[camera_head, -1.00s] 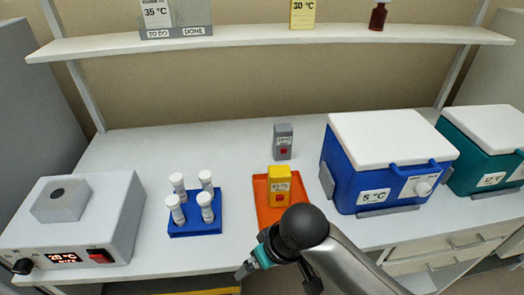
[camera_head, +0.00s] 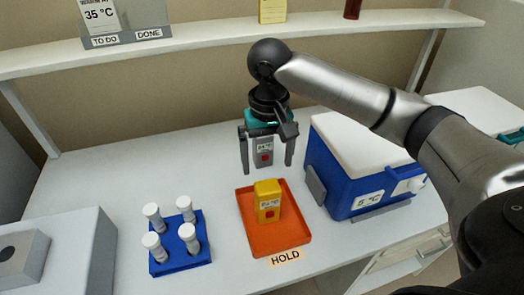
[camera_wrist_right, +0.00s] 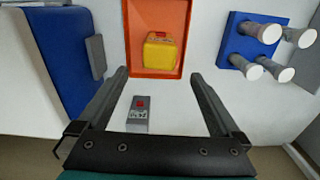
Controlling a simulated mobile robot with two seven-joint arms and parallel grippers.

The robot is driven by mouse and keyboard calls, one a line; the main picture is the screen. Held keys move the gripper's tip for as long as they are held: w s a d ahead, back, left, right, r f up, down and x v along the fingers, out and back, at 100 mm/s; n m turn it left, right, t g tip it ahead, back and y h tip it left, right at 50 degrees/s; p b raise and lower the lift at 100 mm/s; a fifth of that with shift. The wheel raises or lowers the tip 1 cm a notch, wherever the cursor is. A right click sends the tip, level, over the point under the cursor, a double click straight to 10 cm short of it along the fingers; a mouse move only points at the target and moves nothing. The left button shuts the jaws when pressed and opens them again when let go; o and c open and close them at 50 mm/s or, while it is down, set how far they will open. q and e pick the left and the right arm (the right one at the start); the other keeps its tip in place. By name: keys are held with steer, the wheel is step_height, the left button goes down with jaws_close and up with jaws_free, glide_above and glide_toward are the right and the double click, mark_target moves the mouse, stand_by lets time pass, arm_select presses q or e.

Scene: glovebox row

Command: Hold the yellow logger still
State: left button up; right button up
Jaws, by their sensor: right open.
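The yellow logger (camera_head: 267,201) stands upright in the orange tray (camera_head: 284,244), which has a HOLD label (camera_head: 286,256) at its front edge. The logger and tray also show in the right wrist view, at the top middle, with the logger (camera_wrist_right: 160,53) seen from above. My right gripper (camera_head: 267,167) is open and points down behind the yellow logger, apart from it. A grey logger (camera_head: 263,154) with a red button appears between its fingers; in the wrist view this grey logger (camera_wrist_right: 138,117) stands clear of both fingers. My left gripper is out of view.
A blue rack (camera_head: 181,262) with several white-capped tubes stands left of the tray. A blue cooler (camera_head: 335,180) with a white lid stands close on the right. A shelf (camera_head: 200,49) runs along the back. The bench is bare between rack and shelf.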

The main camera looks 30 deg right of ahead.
mark_target(267, 202)
step_height(267, 202, down, 15)
steer(key=b, duration=0.3)
steer(key=shift+s, duration=0.1)
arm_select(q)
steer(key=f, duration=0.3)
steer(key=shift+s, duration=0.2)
arm_select(e)
steer(key=c, duration=1.5)
steer(key=shift+o, duration=0.2)
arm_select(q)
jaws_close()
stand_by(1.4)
